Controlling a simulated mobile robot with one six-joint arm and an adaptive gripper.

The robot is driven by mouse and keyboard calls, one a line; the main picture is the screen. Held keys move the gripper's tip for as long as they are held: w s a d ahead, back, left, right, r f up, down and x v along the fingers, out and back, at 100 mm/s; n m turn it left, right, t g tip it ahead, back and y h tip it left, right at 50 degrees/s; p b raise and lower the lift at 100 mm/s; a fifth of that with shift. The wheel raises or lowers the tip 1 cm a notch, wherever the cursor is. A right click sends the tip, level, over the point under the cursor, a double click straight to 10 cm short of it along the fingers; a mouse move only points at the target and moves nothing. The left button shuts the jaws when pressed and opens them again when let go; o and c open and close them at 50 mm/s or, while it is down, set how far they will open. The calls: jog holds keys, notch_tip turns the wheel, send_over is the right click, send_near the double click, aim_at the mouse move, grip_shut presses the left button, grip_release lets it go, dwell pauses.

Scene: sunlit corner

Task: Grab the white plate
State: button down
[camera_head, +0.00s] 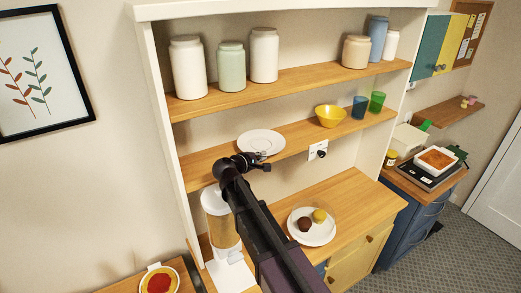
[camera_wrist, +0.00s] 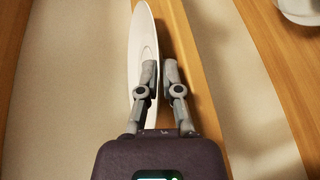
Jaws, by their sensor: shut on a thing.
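The white plate (camera_head: 261,141) is on the middle wooden shelf of the open cabinet, near its front edge. My gripper (camera_head: 262,158) reaches it from the front, at the near rim. In the wrist view the plate (camera_wrist: 143,40) shows nearly edge-on, at and behind the left finger. My gripper (camera_wrist: 160,75) is shut on the plate's rim, with the two fingertips close together. The exact contact is partly hidden by the fingers.
A yellow bowl (camera_head: 330,116) and blue and green cups stand right of the plate. Several jars (camera_head: 187,68) line the shelf above. Another white plate (camera_head: 327,233) with two round items is on the counter below, near a dispenser (camera_head: 220,219).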

jog(key=shift+r, duration=0.1)
notch_tip(320, 180, up, 3)
jog(key=p, duration=0.3)
jog(key=shift+r, duration=0.1)
jog(key=shift+s+r+p, duration=0.15)
jog(key=shift+r+p, duration=0.2)
jog(key=shift+p, duration=0.15)
jog(key=s+d+p, duration=0.1)
jog(key=s, duration=1.4)
jog(key=shift+s+d+r, duration=0.25)
jog(key=shift+d+r, duration=0.15)
jog(key=shift+r, duration=0.05)
jog(key=shift+s, duration=0.1)
